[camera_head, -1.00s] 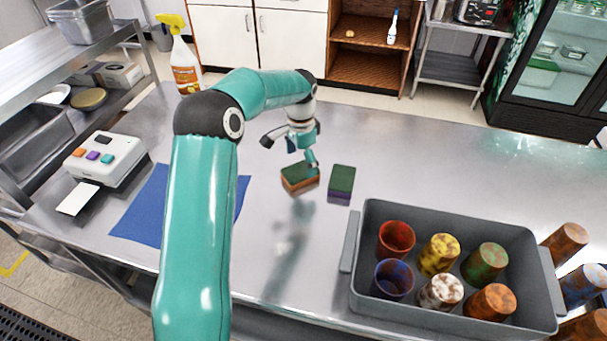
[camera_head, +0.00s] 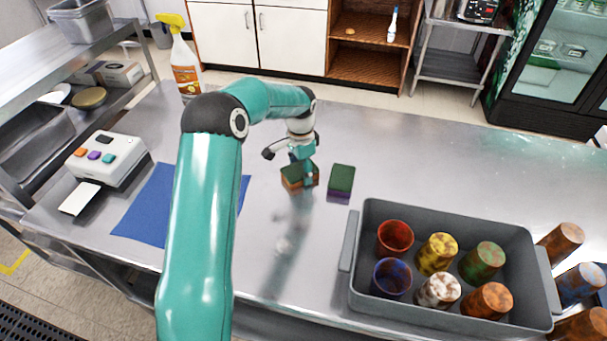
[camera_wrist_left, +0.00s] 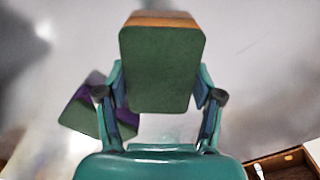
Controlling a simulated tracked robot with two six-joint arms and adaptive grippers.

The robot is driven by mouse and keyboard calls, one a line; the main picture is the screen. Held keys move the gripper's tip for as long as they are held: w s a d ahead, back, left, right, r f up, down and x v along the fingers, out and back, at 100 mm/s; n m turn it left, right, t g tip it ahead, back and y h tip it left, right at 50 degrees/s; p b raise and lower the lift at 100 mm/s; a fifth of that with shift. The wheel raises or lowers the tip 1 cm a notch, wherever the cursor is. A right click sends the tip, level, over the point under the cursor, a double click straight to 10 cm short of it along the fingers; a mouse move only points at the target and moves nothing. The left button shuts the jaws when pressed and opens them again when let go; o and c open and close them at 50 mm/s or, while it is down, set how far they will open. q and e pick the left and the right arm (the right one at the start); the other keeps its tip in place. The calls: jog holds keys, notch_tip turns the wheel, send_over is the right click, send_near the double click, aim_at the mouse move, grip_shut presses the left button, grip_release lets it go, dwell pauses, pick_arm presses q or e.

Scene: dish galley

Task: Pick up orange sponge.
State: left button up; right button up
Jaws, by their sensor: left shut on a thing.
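The orange sponge (camera_head: 291,181) has a dark green top and an orange lower layer. It sits on the steel counter in the head view. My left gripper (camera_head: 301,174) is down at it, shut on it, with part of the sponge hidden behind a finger. In the left wrist view the sponge (camera_wrist_left: 161,70) shows its green face between the two fingers, with an orange edge at the top. My right gripper is not in view.
A purple sponge with a green top (camera_head: 341,181) lies close to the right. A grey bin (camera_head: 352,240) with several stained cups stands at the front right. A blue mat (camera_head: 145,208) and a button box (camera_head: 110,157) are at left. A spray bottle (camera_head: 184,70) stands behind.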

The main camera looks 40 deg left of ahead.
aim_at(301, 169)
pick_arm(q)
jog(key=shift+r, duration=0.1)
notch_tip(301, 169, up, 20)
dwell(0.8)
jog(key=shift+c, duration=1.2)
jog(key=shift+d+f, duration=0.1)
jog(key=shift+f, duration=0.1)
jog(key=shift+c, duration=0.2)
